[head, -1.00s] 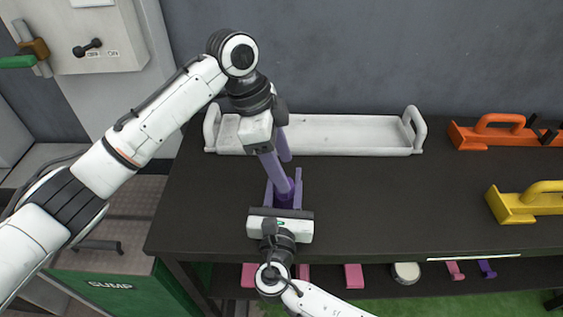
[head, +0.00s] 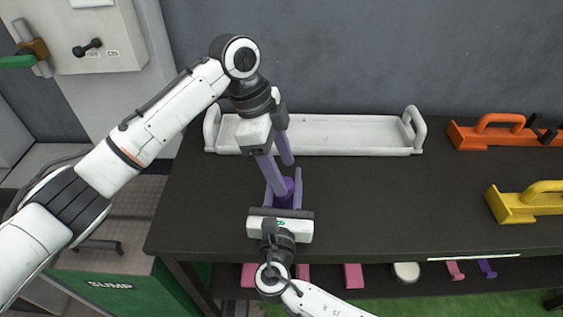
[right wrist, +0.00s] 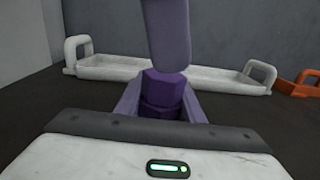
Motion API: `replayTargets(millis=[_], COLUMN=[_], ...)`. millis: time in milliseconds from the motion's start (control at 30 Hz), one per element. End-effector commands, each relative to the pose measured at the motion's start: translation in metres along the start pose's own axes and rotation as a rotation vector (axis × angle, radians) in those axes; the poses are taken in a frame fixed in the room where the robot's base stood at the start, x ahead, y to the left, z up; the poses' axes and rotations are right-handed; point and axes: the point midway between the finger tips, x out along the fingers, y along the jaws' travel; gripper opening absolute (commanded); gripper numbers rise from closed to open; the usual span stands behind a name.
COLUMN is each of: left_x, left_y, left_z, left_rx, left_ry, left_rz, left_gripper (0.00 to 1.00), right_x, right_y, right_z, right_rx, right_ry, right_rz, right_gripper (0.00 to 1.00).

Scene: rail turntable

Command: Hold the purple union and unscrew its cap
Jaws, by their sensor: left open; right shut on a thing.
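The purple union (head: 286,187) stands upright on the dark bench, small and partly covered by my grippers in the head view. In the right wrist view its hexagonal upper part, the cap (right wrist: 162,83), sits above a darker lower body (right wrist: 161,109). My right gripper (head: 283,197) is shut on the union's lower part, one light purple finger on each side. My left gripper (head: 284,177) is open above the union, its fingers pointing down and apart. One of its fingers fills the top middle of the right wrist view and overlaps the cap; whether it touches is unclear.
A white tray (head: 345,152) with raised handles lies behind, along the wall. An orange tool (head: 495,133) and a yellow tool (head: 520,207) lie at the right. A lower shelf holds pink pieces (head: 353,276). The bench between union and yellow tool is clear.

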Motion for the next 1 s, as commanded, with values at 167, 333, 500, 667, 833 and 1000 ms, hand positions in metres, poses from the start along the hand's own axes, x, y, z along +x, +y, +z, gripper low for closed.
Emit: replayTargets(millis=[167, 333, 500, 667, 833, 1000], left_x=[0.011, 0.021, 0.029, 0.029, 0.029, 0.029], left_y=[0.001, 0.001, 0.001, 0.001, 0.001, 0.001], left_z=[0.004, 0.007, 0.010, 0.010, 0.010, 0.009], left_rx=[-0.001, -0.002, -0.002, -0.001, -0.001, -0.001], left_ry=[-0.002, 0.000, -0.001, -0.001, -0.001, -0.001], left_rz=[0.001, 0.002, 0.001, -0.001, 0.000, 0.000], left_gripper=[0.56, 0.56, 0.56, 0.56, 0.41, 0.12], right_x=[0.000, 0.000, 0.000, 0.000, 0.000, 0.000], right_y=[0.000, 0.000, 0.000, 0.000, 0.000, 0.000], right_z=[-0.001, -0.001, -0.001, -0.001, -0.001, -0.001], right_rx=[-0.001, -0.001, -0.001, -0.001, -0.001, -0.001], right_ry=[0.002, 0.002, 0.002, 0.002, 0.002, 0.002], right_rz=[0.000, 0.000, 0.000, 0.000, 0.000, 0.000], right_gripper=[0.00, 0.00, 0.00, 0.00, 0.00, 0.00])
